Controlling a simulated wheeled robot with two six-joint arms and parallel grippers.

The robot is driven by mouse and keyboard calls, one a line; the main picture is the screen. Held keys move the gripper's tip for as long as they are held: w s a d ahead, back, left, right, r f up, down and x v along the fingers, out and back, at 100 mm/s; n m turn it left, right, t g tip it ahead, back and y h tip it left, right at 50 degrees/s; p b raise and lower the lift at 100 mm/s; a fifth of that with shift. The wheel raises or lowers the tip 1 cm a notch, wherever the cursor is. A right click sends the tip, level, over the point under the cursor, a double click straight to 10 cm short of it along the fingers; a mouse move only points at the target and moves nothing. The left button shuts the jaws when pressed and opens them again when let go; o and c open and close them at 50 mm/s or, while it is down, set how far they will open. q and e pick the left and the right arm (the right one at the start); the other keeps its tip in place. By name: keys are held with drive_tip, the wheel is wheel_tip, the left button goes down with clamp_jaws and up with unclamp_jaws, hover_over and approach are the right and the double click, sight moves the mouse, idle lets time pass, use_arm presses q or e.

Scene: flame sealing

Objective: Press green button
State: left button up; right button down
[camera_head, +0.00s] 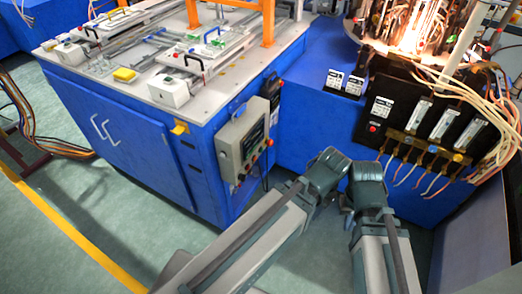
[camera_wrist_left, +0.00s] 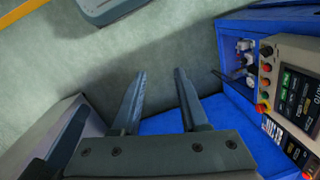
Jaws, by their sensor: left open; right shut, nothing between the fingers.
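A grey control box (camera_head: 242,140) with a dark screen and a few small buttons is fixed to the side of the blue machine in the head view. It also shows at the right edge of the left wrist view (camera_wrist_left: 290,85), with a column of small buttons, some red, beside a partly green display. My right gripper (camera_head: 347,207) is small and partly hidden between my arms, shut and empty, right of the box.
The blue machine (camera_head: 120,130) carries fixtures and white boxes on top. A second blue unit (camera_head: 310,120) stands right of it, with a black panel (camera_head: 385,110) and many wires.

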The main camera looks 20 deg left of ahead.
idle(0.3)
use_arm(q)
clamp_jaws()
idle(1.6)
